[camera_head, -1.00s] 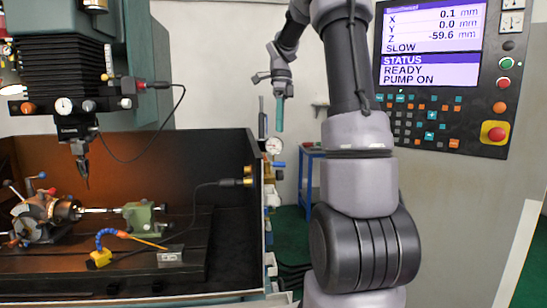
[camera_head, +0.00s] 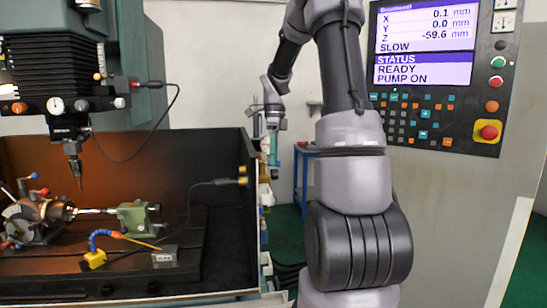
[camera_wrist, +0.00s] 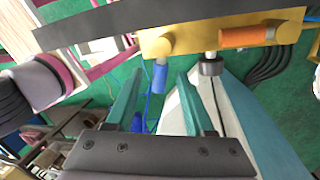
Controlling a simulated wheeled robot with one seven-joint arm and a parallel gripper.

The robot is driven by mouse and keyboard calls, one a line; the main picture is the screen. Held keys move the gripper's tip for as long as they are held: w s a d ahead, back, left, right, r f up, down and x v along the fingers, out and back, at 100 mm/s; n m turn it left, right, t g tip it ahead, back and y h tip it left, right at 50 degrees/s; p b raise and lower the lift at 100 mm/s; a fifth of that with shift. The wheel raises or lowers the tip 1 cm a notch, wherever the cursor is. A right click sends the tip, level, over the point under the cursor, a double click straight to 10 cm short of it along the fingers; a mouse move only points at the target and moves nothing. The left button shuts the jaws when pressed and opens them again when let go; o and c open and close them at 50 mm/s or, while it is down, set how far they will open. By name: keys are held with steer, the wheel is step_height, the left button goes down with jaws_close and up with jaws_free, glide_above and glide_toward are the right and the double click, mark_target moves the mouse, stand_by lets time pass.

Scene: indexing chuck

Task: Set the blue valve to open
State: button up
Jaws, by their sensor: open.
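The blue valve shows in the wrist view as a short blue handle (camera_wrist: 160,77) below a yellow manifold (camera_wrist: 185,40). The handle stands crosswise to the manifold's length. My gripper (camera_wrist: 156,76) is open, its two teal fingers pointing toward the manifold. In that view the blue handle appears between the fingertips, with a gap on both sides; I cannot tell whether it is at fingertip depth. In the head view my gripper (camera_head: 272,150) hangs beside the machine enclosure's right edge, and the blue valve is hard to make out behind it.
An orange handle (camera_wrist: 248,37) lies along the manifold, right of the blue one. Black hoses (camera_wrist: 272,62) run down at right. The enclosure wall (camera_head: 222,165) stands left of my gripper. A blue table (camera_head: 302,170) and the control panel (camera_head: 440,80) are to the right.

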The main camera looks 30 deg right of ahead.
jaws_close()
steer(key=n, duration=0.1)
steer(key=w+n, duration=0.1)
steer(key=n, duration=0.1)
steer(key=shift+d+h, duration=0.15)
steer(key=shift+h, duration=0.15)
jaws_free()
step_height(320, 180, up, 11)
steer(key=w, duration=0.2)
steer(key=shift+d+f, duration=0.15)
steer(key=shift+d, duration=0.15)
